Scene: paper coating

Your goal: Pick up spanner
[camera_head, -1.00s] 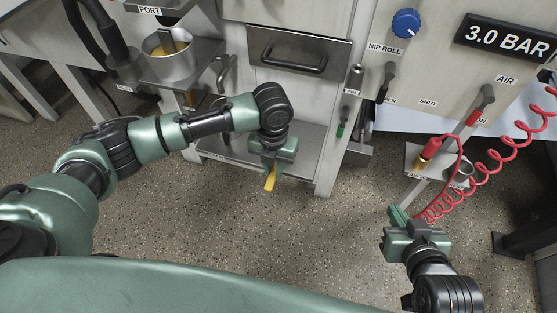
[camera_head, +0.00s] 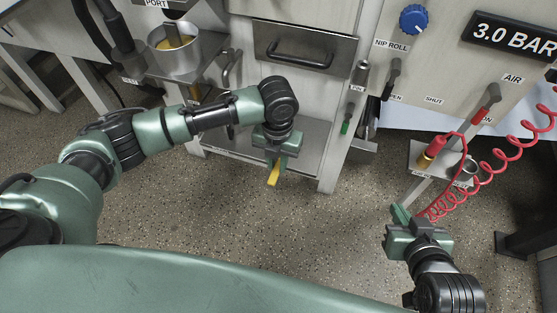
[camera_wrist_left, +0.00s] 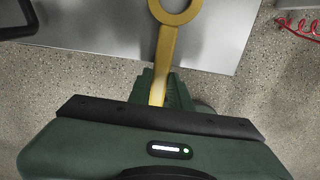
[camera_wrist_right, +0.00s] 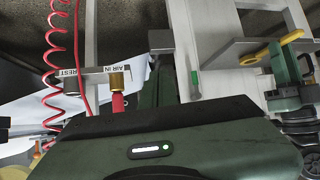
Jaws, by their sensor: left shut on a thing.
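The spanner is a yellow bar with a ring end. My left gripper (camera_head: 273,160) is shut on the spanner (camera_head: 273,176), which points down below the fingers in the head view. In the left wrist view the spanner (camera_wrist_left: 160,65) runs out from between the fingers (camera_wrist_left: 158,92), with its ring at the top edge. The ring end also shows in the right wrist view (camera_wrist_right: 292,37). My right gripper (camera_head: 401,214) looks shut and empty, low at the right, below the red coiled hose.
A metal cup (camera_head: 174,50) stands on a shelf at the left. The machine's low metal shelf (camera_head: 312,140) lies behind my left gripper. A red coiled hose (camera_head: 478,172) and a small rest plate (camera_head: 421,158) are at the right. Speckled floor (camera_head: 230,225) is clear in front.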

